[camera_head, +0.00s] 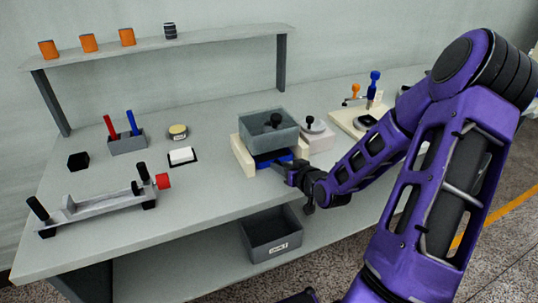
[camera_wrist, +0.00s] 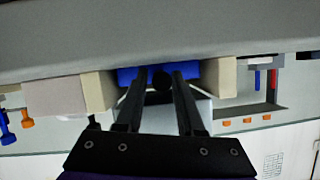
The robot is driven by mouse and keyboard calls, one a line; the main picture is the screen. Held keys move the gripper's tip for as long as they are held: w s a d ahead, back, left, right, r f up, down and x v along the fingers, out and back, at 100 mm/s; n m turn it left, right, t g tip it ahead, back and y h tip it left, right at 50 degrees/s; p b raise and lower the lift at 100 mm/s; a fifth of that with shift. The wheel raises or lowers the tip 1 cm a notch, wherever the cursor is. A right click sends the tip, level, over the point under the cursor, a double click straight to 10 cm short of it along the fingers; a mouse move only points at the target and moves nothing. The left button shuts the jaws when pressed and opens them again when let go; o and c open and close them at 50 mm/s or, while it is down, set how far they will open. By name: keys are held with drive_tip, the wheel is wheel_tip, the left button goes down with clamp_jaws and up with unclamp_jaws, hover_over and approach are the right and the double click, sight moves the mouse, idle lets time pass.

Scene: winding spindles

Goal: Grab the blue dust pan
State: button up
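The blue dust pan (camera_head: 271,158) sits in the gap between pale blocks under a grey bin, with only its front part showing. In the wrist view the blue pan (camera_wrist: 128,76) spans the gap, with a dark round knob (camera_wrist: 162,81) at its middle. My gripper (camera_head: 290,172) is at the front of the pan. In the wrist view its fingers (camera_wrist: 163,77) stand apart, one on each side of the knob. I cannot tell whether they touch it.
The grey bin (camera_head: 268,127) overhangs the pan, between pale blocks (camera_head: 243,156). A white block with a black knob (camera_head: 316,134) stands close to the right.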

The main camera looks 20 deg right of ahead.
clamp_jaws()
idle(1.4)
